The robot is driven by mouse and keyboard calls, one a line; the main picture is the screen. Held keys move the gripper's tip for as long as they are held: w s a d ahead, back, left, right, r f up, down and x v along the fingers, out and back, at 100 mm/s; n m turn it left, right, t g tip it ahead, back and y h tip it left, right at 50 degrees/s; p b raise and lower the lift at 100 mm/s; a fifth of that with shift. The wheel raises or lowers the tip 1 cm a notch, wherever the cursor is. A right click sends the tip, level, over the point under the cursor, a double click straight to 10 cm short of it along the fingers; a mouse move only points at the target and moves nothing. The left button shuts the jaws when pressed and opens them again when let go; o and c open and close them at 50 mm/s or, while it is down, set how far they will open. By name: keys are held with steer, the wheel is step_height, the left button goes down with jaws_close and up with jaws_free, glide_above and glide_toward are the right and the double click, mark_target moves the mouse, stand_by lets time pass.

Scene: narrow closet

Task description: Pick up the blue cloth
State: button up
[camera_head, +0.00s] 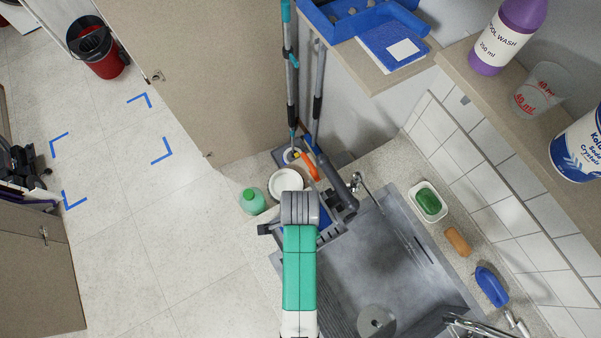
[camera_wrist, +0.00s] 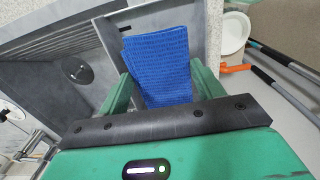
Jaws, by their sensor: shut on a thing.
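The blue cloth (camera_wrist: 157,52) is a textured rectangle in the wrist view. It lies between the two green fingers of my gripper (camera_wrist: 161,78), which is shut on it. The cloth's near part is hidden behind the gripper's dark front edge. In the head view my arm covers most of the gripper and cloth, beside the left end of the grey sink. I cannot tell there whether the cloth is clear of the surface beneath it.
The grey sink (camera_head: 350,270) lies right of my arm. A soap dish with a green sponge (camera_head: 429,201) sits on the right ledge. Open floor lies left.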

steer(key=s+a+b, duration=0.1)
steer(key=s+a, duration=0.4)
steer(key=a, duration=0.3)
steer(key=s+a+b, duration=0.1)
steer(key=s+a, duration=0.4)
steer(key=a, duration=0.4)
